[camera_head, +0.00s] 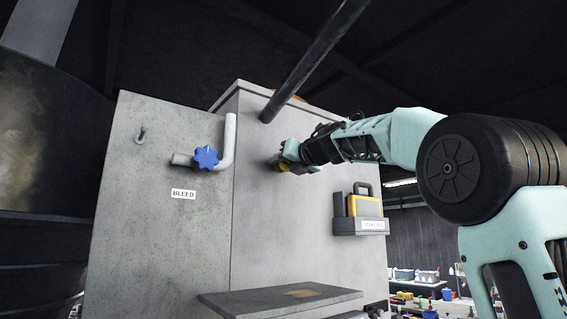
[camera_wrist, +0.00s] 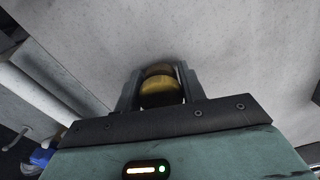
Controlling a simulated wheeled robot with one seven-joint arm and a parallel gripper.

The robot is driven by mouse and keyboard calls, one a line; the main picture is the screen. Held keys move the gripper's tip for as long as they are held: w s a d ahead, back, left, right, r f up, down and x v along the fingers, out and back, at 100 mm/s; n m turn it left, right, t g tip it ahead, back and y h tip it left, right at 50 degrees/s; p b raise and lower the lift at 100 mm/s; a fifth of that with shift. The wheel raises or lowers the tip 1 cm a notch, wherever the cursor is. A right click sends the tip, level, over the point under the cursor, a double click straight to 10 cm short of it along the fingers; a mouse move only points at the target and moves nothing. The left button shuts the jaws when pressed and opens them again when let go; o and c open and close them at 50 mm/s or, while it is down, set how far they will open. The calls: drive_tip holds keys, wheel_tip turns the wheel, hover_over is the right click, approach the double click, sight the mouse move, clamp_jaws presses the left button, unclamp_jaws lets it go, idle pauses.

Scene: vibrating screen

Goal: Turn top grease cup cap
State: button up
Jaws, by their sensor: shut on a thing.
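My gripper (camera_head: 287,165) is up against the grey panel (camera_head: 290,215) of the machine housing. In the wrist view my gripper (camera_wrist: 159,85) has a finger on each side of a round yellow-brown cap (camera_wrist: 160,93) and is shut on it. In the head view a small yellowish bit of the cap (camera_head: 283,168) shows at the fingertips. Most of the cap is hidden by the fingers there. Any other grease cup cannot be made out.
A blue valve knob (camera_head: 205,157) on a bent grey pipe (camera_head: 229,140) is to the left, above a BLEED label (camera_head: 184,194). A holder with a yellow and dark item (camera_head: 364,205) hangs at the right. A grey ledge (camera_head: 240,302) juts out below. A dark bar (camera_head: 315,60) slants overhead.

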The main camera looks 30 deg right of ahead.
drive_tip(key=shift+m, duration=0.4)
drive_tip(key=o, duration=1)
drive_tip(key=shift+s+d+b, duration=0.15)
drive_tip(key=shift+s+b, duration=1.5)
drive_tip(key=shift+s, duration=2.75)
drive_tip(key=shift+s+d+b, duration=0.15)
drive_tip(key=shift+s+b, duration=1.5)
drive_tip(key=shift+s, duration=2.7)
